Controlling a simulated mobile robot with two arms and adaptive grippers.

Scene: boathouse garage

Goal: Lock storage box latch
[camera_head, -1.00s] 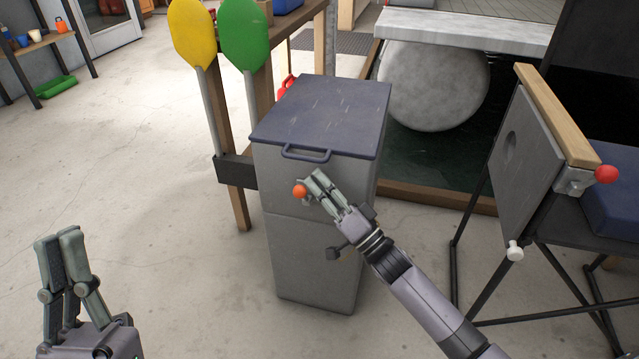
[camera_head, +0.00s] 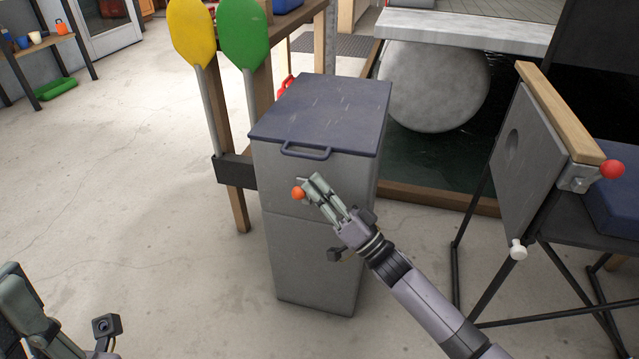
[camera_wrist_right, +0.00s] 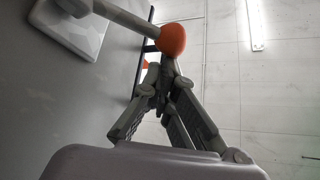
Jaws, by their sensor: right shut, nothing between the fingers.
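The grey storage box (camera_head: 305,265) stands upright with its dark blue lid (camera_head: 325,105) down. The lid has a loop handle (camera_head: 307,150) at its front edge. The latch's orange knob (camera_head: 298,193) is on the box front below the lid. In the right wrist view the orange knob (camera_wrist_right: 173,39) ends a grey lever (camera_wrist_right: 121,15) rising from a pale plate (camera_wrist_right: 70,30). My right gripper (camera_head: 314,182) is shut and empty, its fingertips beside the knob; whether they touch it I cannot tell. My left gripper (camera_head: 22,305) is partly cut off at the lower left, away from the box.
A wooden rack with a yellow paddle (camera_head: 192,32) and a green paddle (camera_head: 243,35) stands close to the box's left.

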